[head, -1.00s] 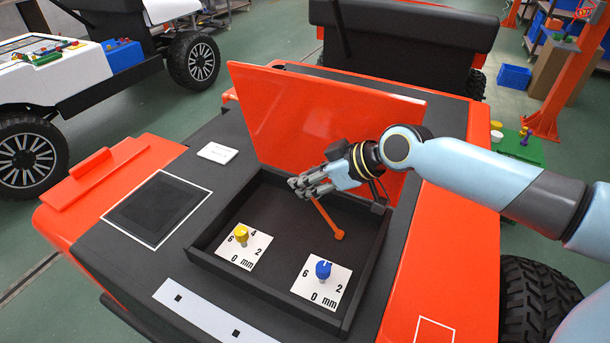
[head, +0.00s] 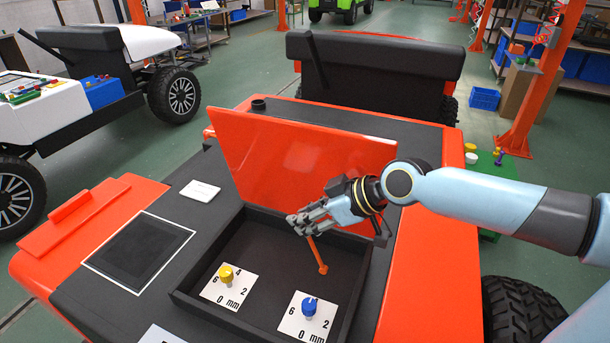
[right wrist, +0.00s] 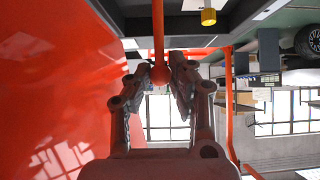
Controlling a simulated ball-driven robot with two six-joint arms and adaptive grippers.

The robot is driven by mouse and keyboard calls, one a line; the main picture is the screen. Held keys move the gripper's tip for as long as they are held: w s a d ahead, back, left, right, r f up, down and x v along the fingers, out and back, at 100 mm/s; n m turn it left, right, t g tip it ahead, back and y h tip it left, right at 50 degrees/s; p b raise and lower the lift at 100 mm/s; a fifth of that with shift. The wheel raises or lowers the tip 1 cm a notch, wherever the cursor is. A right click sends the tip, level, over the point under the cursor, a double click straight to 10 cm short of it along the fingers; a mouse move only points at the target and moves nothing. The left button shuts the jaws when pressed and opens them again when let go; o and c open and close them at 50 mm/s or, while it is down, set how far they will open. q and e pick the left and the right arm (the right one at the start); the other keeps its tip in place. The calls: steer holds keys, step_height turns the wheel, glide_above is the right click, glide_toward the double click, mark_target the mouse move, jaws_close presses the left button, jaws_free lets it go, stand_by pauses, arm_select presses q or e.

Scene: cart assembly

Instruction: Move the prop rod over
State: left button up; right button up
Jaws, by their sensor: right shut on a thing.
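The orange prop rod (head: 317,254) slants above the right part of the black recessed tray (head: 181,299). Its lower end, with a small knob, is near the tray's right side; I cannot tell how it is fixed. My right gripper (head: 298,222) is shut on the rod's upper end, in front of the raised red lid (head: 270,150). In the right wrist view the rod (right wrist: 158,28) runs to a ball end (right wrist: 160,73) between the fingertips (right wrist: 163,66). Whether the lid rests on the rod is unclear. My left gripper is out of view.
A yellow knob (head: 226,272) and a blue knob (head: 309,306) stand on white dial plates in the tray. A dark square panel (head: 138,252) and a small white block (head: 200,191) lie to the left. The lid stands close beside my right gripper.

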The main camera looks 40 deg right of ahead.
steer(key=shift+s, duration=0.1)
steer(key=shift+s+d+r+p, duration=0.2)
steer(key=shift+s+d, duration=0.1)
steer(key=shift+s, duration=0.35)
steer(key=shift+s+d+r+p, duration=0.2)
steer(key=shift+s+d, duration=0.05)
steer(key=shift+s, duration=0.4)
steer(key=o, duration=0.9)
steer(key=shift+o, duration=0.2)
steer(key=v, duration=0.7)
steer(key=shift+s+r, duration=0.2)
steer(key=shift+d, duration=0.1)
